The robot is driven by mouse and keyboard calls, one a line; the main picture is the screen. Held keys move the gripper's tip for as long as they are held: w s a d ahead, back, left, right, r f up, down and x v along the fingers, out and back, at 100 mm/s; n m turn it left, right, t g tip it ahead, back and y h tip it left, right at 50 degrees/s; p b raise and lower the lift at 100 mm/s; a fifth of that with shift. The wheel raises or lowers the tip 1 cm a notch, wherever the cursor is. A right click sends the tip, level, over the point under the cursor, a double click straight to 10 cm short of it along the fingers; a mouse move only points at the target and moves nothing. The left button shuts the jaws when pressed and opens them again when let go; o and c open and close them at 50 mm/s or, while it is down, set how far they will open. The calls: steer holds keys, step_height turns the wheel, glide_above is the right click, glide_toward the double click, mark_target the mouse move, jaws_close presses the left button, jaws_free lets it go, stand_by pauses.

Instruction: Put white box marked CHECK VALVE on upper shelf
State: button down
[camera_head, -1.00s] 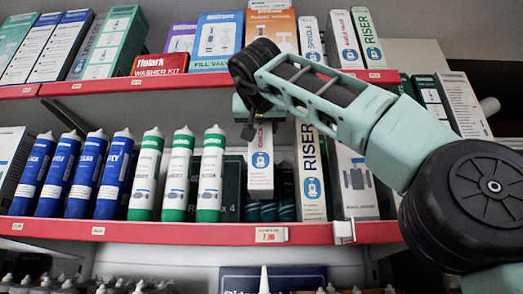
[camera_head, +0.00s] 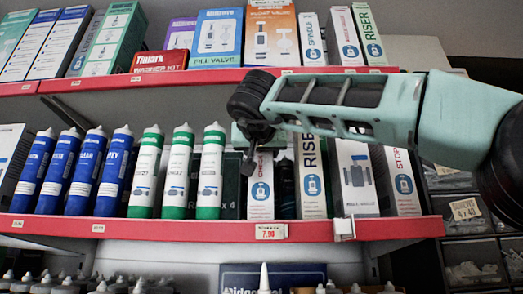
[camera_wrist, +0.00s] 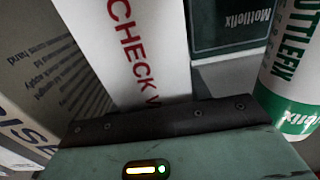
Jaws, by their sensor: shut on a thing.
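The white box marked CHECK VALVE (camera_head: 261,195) stands upright at the lower shelf (camera_head: 190,230), between a green-and-white tube and a dark gap beside the RISER box. Its base is close to the shelf's front lip; I cannot tell whether it touches the shelf. My gripper (camera_head: 256,145) is at the top of this box and shut on it. The gripper hides the box's top. In the wrist view the box's red lettering (camera_wrist: 132,55) shows beyond the gripper's edge. The upper shelf (camera_head: 215,78) is above, with a red lip.
A RISER box (camera_head: 311,180) and other boxes stand to the right. Green-and-white tubes (camera_head: 212,175) stand to the left. The upper shelf holds a similar white box (camera_head: 345,38) among others, and has bare room right of the RISER box there.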

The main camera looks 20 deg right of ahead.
steer(key=c, duration=0.7)
jaws_free()
steer(key=shift+f, duration=0.1)
steer(key=b+v, duration=0.3)
steer(key=v, duration=0.9)
steer(key=shift+b, duration=0.4)
